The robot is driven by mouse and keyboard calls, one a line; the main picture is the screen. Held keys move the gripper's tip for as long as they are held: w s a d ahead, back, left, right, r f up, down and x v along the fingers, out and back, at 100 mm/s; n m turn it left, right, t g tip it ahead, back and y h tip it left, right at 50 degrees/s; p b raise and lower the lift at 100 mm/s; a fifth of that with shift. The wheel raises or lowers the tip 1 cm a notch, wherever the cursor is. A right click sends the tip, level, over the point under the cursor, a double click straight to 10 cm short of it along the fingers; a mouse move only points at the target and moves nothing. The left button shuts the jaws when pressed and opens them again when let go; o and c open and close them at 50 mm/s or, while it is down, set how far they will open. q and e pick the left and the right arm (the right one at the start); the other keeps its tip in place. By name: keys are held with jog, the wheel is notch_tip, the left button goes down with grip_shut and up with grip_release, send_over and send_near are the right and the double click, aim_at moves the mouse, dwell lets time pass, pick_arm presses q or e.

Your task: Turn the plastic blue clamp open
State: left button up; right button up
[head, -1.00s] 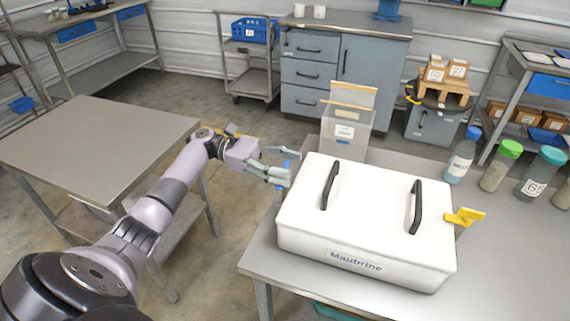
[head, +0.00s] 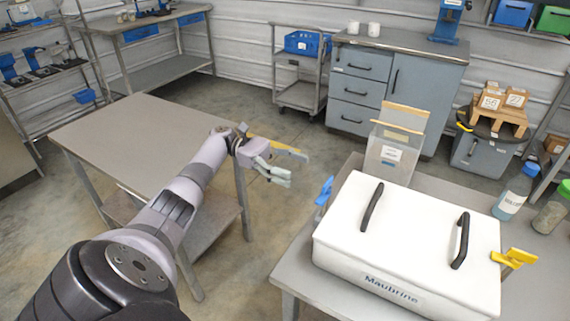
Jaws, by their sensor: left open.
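The blue clamp (head: 325,191) sticks out from the left side of the white hopper box (head: 408,240) labelled Maubrine. A yellow clamp (head: 514,258) sticks out from the box's right side. My left gripper (head: 288,168) is open and empty, to the left of the blue clamp and apart from it, over the gap between the two tables. My right gripper is not in view.
The box has two black handles (head: 371,206) on its lid. A clear container (head: 390,150) stands behind it, and bottles (head: 514,192) stand to the right. An empty grey table (head: 140,140) is at the left.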

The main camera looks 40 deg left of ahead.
pick_arm(q)
jog(key=shift+v, duration=0.95)
